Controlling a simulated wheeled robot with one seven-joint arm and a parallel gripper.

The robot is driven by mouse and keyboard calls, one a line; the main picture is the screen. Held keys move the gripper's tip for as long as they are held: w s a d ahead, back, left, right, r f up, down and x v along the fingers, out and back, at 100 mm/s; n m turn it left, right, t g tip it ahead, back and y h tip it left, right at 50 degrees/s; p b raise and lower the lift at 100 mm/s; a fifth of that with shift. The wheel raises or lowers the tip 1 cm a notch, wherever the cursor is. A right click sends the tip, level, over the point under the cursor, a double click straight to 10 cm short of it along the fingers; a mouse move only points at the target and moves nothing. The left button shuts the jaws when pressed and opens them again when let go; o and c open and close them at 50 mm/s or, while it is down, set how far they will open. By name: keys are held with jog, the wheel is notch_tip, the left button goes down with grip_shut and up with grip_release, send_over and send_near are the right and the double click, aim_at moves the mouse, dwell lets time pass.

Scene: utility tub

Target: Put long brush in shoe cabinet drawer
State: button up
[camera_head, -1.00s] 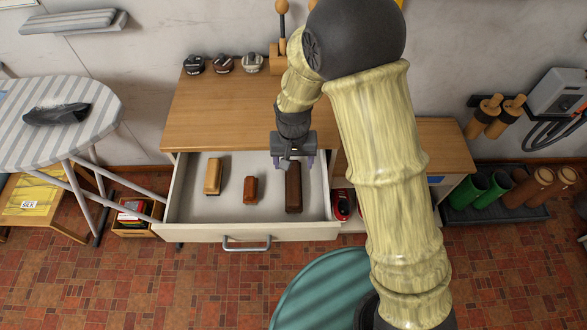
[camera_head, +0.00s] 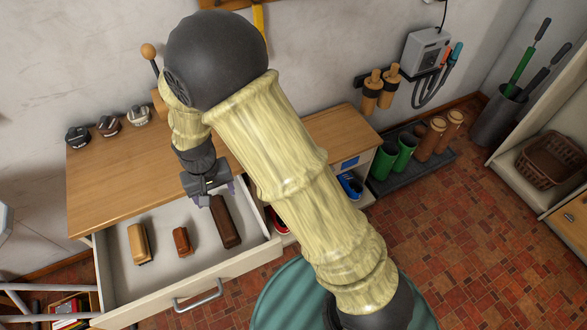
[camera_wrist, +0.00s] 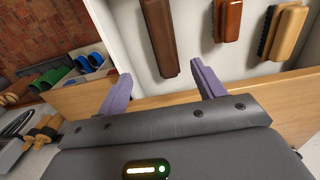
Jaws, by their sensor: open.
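The long dark brown brush (camera_head: 225,222) lies in the pulled-out shoe cabinet drawer (camera_head: 240,265), at its right side. In the wrist view the long brush (camera_wrist: 159,38) lies on the pale drawer floor, clear of my fingers. My gripper (camera_head: 210,192) is open and empty over the back right of the drawer, close to the brush's far end. Its two purple fingers (camera_wrist: 160,75) stand apart with nothing between them. A small reddish-brown brush (camera_head: 182,241) and a tan brush (camera_head: 139,243) also lie in the drawer, left of the long brush.
The wooden cabinet top (camera_head: 145,180) holds several tins along the back. Shoes sit on the open shelf right of the drawer. A boot tray (camera_head: 425,165) stands farther right. The red tiled floor (camera_head: 470,240) is mostly clear at the right.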

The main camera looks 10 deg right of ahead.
jog(key=s+d+r+m+t, duration=0.1)
jog(key=d+r, duration=0.3)
jog(key=d, duration=0.4)
jog(key=s+d+r, duration=0.3)
jog(key=d+r, duration=0.1)
jog(key=d, duration=0.4)
jog(key=s+d+r+m+t, duration=0.1)
jog(key=d+r, duration=0.3)
jog(key=d, duration=0.4)
jog(key=shift+s+d+m+t, duration=0.3)
jog(key=shift+s+d, duration=0.1)
jog(key=shift+s, duration=0.4)
jog(key=shift+c, duration=0.2)
